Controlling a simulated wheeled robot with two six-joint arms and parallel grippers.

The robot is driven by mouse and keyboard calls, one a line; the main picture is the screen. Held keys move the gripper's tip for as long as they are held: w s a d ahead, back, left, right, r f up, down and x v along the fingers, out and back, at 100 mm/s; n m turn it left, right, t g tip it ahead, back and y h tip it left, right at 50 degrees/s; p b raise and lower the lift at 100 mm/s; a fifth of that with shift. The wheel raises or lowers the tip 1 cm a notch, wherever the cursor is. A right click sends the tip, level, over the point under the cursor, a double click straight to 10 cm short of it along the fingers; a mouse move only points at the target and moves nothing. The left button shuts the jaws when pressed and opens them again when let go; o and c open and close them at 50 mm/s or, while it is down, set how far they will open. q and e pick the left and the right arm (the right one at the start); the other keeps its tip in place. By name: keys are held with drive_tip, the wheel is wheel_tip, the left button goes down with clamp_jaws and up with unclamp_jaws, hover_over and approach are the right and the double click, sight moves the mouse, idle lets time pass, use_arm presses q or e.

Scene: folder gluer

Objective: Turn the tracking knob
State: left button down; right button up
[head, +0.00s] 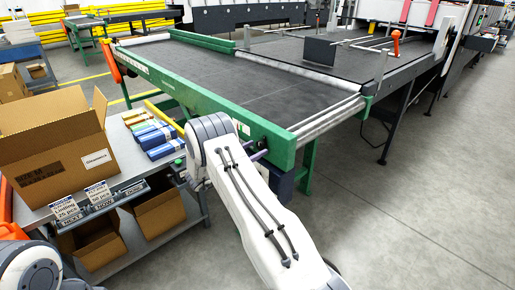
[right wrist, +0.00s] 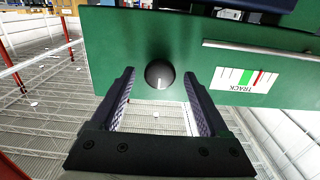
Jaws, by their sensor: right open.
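The tracking knob (right wrist: 159,74) is a round black knob with a short white pointer line, on the green side panel (right wrist: 120,50) of the conveyor. My right gripper (right wrist: 159,88) is open, with one dark finger on each side of the knob and a visible gap on both sides. It does not appear to touch the knob. To the right of the knob is a white TRACK scale (right wrist: 240,80), upside down in this view, with a green zone and a red mark. In the head view, my right arm reaches the green rail's near end and mostly hides the gripper. My left gripper is out of view.
The conveyor's dark belt (head: 230,80) extends behind the green rail. At left, a grey table (head: 125,165) carries an open cardboard box (head: 55,145) and stacks of coloured cartons (head: 152,135). Clear grey floor (head: 400,210) lies to the right.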

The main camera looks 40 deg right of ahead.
drive_tip(key=shift+w+d, duration=0.1)
drive_tip(key=shift+d, duration=0.8)
clamp_jaws()
drive_tip(key=shift+f+m+b, duration=0.1)
drive_tip(key=shift+m+b, duration=1.2)
drive_tip(key=shift+m, duration=0.5)
drive_tip(key=shift+m+b, duration=0.8)
drive_tip(key=shift+m, duration=0.4)
unclamp_jaws()
